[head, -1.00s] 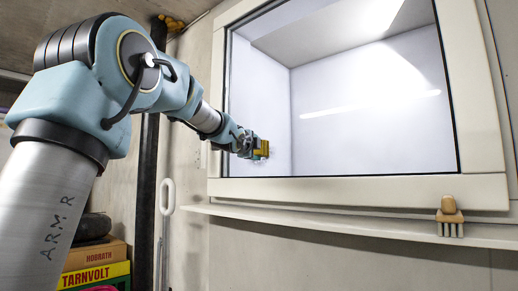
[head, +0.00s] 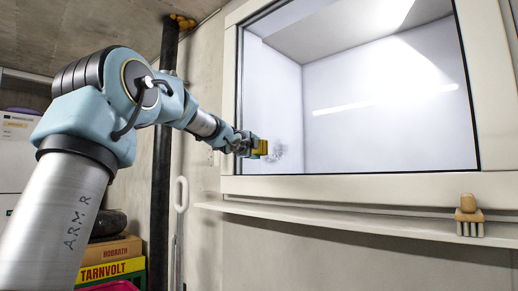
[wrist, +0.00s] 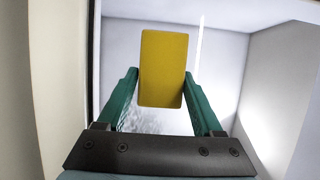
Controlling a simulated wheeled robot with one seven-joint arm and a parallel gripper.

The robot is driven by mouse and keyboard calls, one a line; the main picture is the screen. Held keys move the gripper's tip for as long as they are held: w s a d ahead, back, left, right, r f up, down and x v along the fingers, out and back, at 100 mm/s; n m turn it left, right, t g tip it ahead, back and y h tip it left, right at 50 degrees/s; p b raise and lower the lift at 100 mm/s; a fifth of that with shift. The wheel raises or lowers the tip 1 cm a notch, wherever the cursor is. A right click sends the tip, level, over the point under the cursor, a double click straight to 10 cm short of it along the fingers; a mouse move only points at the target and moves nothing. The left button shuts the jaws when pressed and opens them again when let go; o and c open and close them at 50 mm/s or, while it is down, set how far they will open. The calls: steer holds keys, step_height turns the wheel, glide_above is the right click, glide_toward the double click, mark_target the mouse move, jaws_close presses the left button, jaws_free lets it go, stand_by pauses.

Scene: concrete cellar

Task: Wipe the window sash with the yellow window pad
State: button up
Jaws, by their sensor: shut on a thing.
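The window sash (head: 350,186) is a pale cream frame around a large glass pane (head: 390,125). My gripper (head: 255,147) is at the lower left of the pane, beside the left part of the frame. It is shut on the yellow window pad (head: 262,147). In the wrist view, the pad (wrist: 163,68) sits between the two teal fingers of my gripper (wrist: 161,75). A grey speckled smudge (head: 278,153) shows on the glass just right of the pad; it also shows below the pad in the wrist view (wrist: 150,122). I cannot tell whether the pad touches the glass.
A narrow sill (head: 350,221) runs below the window. A wooden-handled, pronged tool (head: 469,216) is at its right. A dark vertical pipe (head: 162,160) and a white handle (head: 181,195) stand left of the window. Stacked boxes (head: 110,270) are low at the left.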

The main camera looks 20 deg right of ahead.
mark_target(265, 148)
steer(key=shift+s+d, duration=0.1)
steer(key=shift+s+d+f+b, duration=0.1)
steer(key=shift+s+d+b, duration=0.1)
steer(key=shift+s+b, duration=0.25)
steer(key=shift+s+d+f+b, duration=0.1)
steer(key=shift+s+d+b, duration=0.1)
steer(key=shift+s+b, duration=0.25)
steer(key=shift+s+d+r+b, duration=0.2)
steer(key=shift+s+d+b, duration=0.15)
steer(key=shift+s+b, duration=0.25)
steer(key=shift+s+d+f+b, duration=0.1)
steer(key=shift+s+d+b, duration=0.25)
steer(key=shift+s+b, duration=0.25)
steer(key=shift+s+d+b, duration=0.3)
steer(key=shift+s+b, duration=0.2)
steer(key=shift+s, duration=0.05)
steer(key=shift+s+d, duration=0.2)
steer(key=shift+s, duration=0.2)
steer(key=s+b, duration=0.1)
steer(key=s+d+b, duration=0.1)
steer(key=shift+s+d+b, duration=0.1)
steer(key=shift+s+b, duration=0.1)
steer(key=shift+b, duration=0.15)
steer(key=shift+s+d, duration=0.15)
steer(key=shift+s, duration=0.25)
